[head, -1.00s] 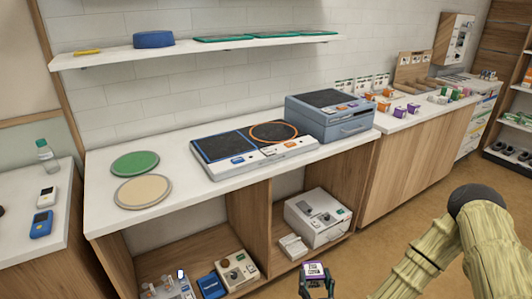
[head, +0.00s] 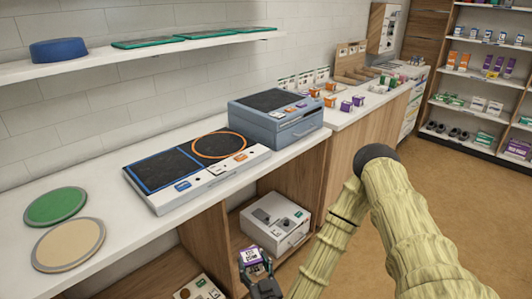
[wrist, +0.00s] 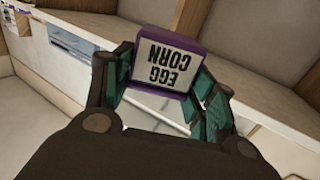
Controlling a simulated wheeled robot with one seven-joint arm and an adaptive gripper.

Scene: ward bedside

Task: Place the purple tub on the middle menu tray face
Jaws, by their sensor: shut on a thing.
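The purple tub (head: 250,257) has a white label on it. In the wrist view the tub (wrist: 193,48) shows a label reading "EGG CORN", upside down. My gripper (head: 258,267) is shut on the tub and holds it in front of the counter's lower shelves, below counter height. In the wrist view the teal fingers of my gripper (wrist: 166,84) sit on both sides of the tub. Three flat green-edged trays lie in a row on the wall shelf: left (head: 145,43), middle (head: 207,35) and right (head: 253,29). Nothing rests on them. I take these for the menu trays.
A blue round tub (head: 58,50) stands on the wall shelf (head: 100,66), left of the trays. Below, the counter (head: 110,252) holds a two-zone hob-like panel (head: 165,172), a blue-grey box (head: 275,122) and two round mats. Open floor lies right.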

